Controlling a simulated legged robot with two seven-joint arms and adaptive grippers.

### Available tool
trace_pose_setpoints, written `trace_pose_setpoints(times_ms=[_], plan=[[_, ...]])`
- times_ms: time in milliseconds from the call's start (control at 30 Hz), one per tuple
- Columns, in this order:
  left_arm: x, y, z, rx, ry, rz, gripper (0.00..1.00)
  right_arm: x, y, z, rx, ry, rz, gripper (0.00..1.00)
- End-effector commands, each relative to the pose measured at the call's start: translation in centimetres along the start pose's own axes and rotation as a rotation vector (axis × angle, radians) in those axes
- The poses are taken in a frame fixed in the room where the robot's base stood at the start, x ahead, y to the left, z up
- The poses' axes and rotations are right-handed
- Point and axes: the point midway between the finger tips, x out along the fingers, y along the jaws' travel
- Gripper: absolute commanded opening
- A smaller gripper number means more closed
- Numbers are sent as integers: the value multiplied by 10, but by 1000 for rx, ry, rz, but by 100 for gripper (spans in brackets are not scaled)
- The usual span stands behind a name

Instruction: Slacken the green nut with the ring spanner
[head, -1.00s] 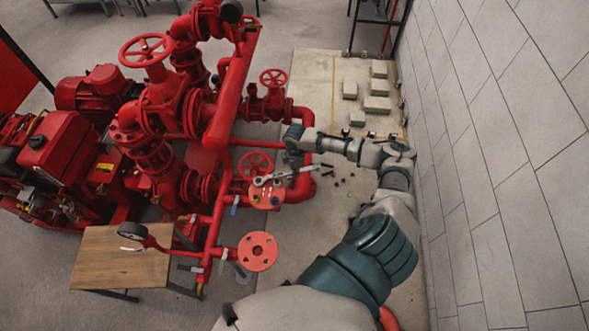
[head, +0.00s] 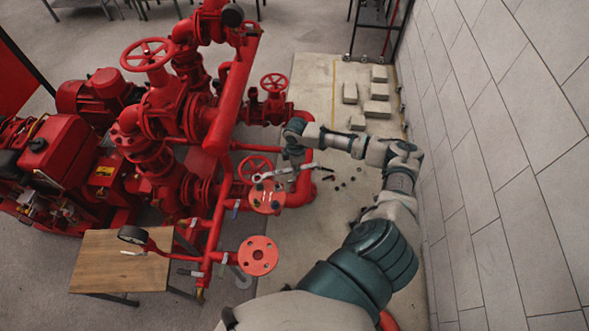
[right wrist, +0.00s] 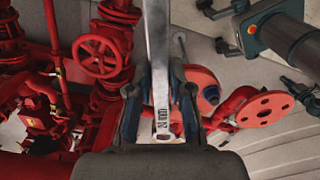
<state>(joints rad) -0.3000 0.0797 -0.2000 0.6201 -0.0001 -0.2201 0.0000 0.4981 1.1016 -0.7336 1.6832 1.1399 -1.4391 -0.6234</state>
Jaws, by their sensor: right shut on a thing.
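My right gripper (head: 291,164) is shut on the ring spanner (head: 270,175), a bright metal bar held roughly level over the upper red flange (head: 266,198). In the right wrist view the spanner (right wrist: 159,60) runs up the middle between the two dark fingers (right wrist: 160,100), with lettering near its lower end. The spanner's far end is cut off at the top of that view. The flange (right wrist: 203,80) shows partly behind the right finger. I cannot make out the green nut in either view. My left gripper is not in view.
A red handwheel (head: 256,168) is close left of the spanner. Small dark parts lie on the floor (head: 345,180). A tiled wall (head: 500,150) bounds the right.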

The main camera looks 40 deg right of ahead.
Motion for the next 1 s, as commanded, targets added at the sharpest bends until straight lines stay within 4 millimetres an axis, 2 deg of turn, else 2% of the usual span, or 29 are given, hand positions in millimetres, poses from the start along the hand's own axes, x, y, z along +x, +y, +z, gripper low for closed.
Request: trace_pose_setpoints(times_ms=[467, 1000], plan=[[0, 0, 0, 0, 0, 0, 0, -4, 0, 0, 0, 0, 0, 0], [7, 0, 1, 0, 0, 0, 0, 20, 0, 0, -9, 0, 0, 0]])
